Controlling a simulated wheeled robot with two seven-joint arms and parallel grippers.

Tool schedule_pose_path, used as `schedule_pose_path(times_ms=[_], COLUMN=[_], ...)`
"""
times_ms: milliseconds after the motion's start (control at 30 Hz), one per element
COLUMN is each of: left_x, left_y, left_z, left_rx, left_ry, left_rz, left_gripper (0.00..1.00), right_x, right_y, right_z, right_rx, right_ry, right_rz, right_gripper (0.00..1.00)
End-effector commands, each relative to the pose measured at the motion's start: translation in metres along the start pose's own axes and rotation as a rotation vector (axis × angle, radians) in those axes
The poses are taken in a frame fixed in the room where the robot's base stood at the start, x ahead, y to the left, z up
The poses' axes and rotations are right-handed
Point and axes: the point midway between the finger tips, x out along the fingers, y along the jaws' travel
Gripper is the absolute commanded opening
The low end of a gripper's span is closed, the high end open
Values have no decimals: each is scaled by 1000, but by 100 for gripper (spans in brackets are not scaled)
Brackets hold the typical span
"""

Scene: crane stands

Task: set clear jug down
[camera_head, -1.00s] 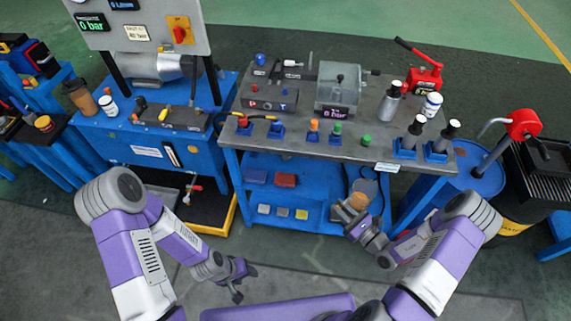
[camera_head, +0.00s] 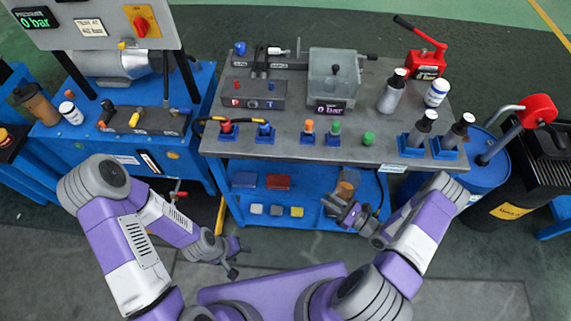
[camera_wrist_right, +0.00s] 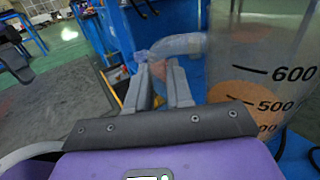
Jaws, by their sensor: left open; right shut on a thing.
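The clear jug (camera_head: 349,179) has an amber tint low down and shows over the right end of the lower shelf (camera_head: 318,208). In the right wrist view the jug (camera_wrist_right: 265,85) fills the right side, upright, with 500 and 600 marks. My right gripper (camera_head: 333,205) is shut on its pale handle (camera_wrist_right: 178,45); the fingers (camera_wrist_right: 163,85) stand beside the jug body. I cannot tell whether its base touches the shelf. My left gripper (camera_head: 236,258) is open and empty, low in front of the benches.
The bench top (camera_head: 290,120) above holds a clear-lidded box (camera_head: 333,75), bottles (camera_head: 392,92) and small coloured fittings. Blocks (camera_head: 276,210) and trays (camera_head: 278,181) lie on the shelf's left. A blue drum (camera_head: 465,185) stands right. The floor in front is clear.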

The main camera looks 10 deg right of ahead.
Motion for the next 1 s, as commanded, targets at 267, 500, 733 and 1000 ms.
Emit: schedule_pose_path(times_ms=[267, 500, 733, 1000], left_x=[12, 21, 24, 41], left_y=[-5, -8, -9, -16], left_z=[0, -1, -1, -2], left_rx=[-1, -1, 0, 0], left_ry=[-1, 0, 0, 0], left_rz=[0, 0, 0, 0], left_gripper=[53, 53, 53, 53], right_x=[76, 130, 149, 162], right_y=[2, 1, 0, 2], right_z=[0, 0, 0, -27], right_rx=[-3, -3, -2, -1], right_ry=[-7, -4, -3, -2], right_rz=[7, 4, 1, 2], right_gripper=[0, 0, 0, 0])
